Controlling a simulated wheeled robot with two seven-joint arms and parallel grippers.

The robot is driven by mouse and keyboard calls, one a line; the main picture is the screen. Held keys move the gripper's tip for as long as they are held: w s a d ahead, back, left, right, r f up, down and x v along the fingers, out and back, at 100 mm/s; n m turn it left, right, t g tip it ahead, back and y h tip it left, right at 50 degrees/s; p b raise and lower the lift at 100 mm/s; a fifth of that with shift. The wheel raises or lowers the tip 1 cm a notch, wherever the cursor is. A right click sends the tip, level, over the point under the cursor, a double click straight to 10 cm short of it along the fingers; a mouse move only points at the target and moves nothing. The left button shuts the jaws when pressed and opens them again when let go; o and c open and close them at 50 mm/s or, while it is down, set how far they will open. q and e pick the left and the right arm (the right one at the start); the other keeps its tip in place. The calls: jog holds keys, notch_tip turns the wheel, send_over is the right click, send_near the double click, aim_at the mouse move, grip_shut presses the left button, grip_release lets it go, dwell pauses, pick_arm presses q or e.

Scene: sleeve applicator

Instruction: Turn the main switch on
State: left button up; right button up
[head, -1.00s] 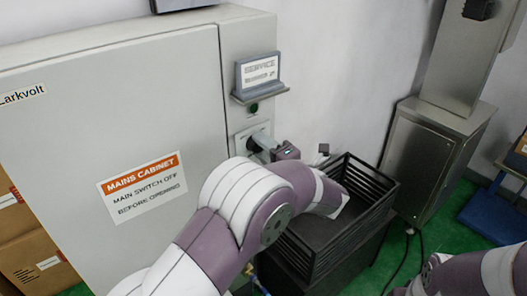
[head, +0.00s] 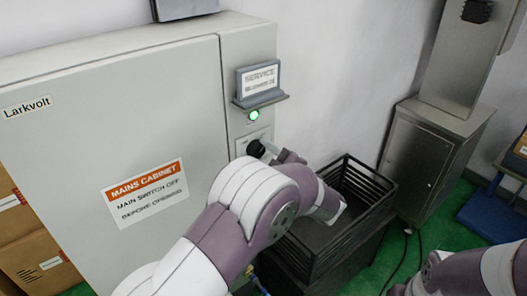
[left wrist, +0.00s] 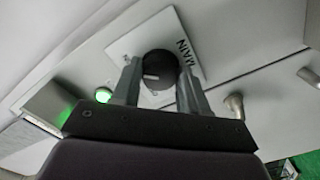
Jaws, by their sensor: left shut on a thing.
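The main switch is a round black knob (head: 256,148) on a pale plate on the narrow right part of the grey mains cabinet (head: 90,120). In the left wrist view the knob (left wrist: 160,68) has a light mark and the plate (left wrist: 190,38) reads "MAIN". My left gripper (head: 272,152) is shut on the knob, with one finger on each side of it (left wrist: 158,75). The round lamp (head: 253,114) above the switch glows green, and it also glows in the left wrist view (left wrist: 103,95). My right gripper is out of view.
A small sign reading "SERVICE" (head: 259,78) stands on a ledge above the lamp. A black slatted crate (head: 345,225) stands below and right of the switch. A steel cabinet (head: 430,160) stands farther right, with cardboard boxes (head: 35,250) at the left.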

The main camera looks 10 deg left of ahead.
pick_arm(q)
jog(key=shift+f+m, duration=0.15)
jog(key=shift+m, duration=0.35)
jog(key=o, duration=1.1)
jog(key=shift+c, duration=0.2)
jog(key=b+v, duration=0.4)
jog(key=v, duration=0.8)
jog(key=shift+s+d, duration=0.25)
jog(key=shift+d, duration=0.05)
